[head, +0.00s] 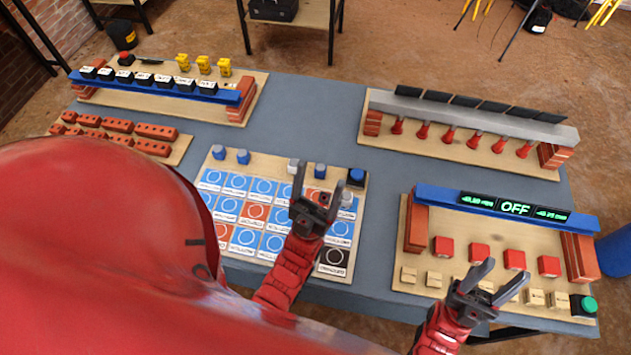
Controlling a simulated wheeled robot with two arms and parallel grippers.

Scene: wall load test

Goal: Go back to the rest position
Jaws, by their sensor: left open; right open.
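My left gripper (319,174) is open with nothing between its fingers. It appears over the right part of the board of blue, orange and black cards (254,213), and hides some of them. My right gripper (508,268) is open and empty, over the front of the right board with red blocks (479,252) and small wooden blocks (434,279). Its height above the board is hard to tell. A large red part of my own body covers the lower left of the head view.
The grey table (330,113) carries a blue beam on bricks (150,86) at back left, a grey beam with red supports (468,118) at back right, loose bricks (155,131) at left, and a display reading OFF (515,207). The table's back middle is clear.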

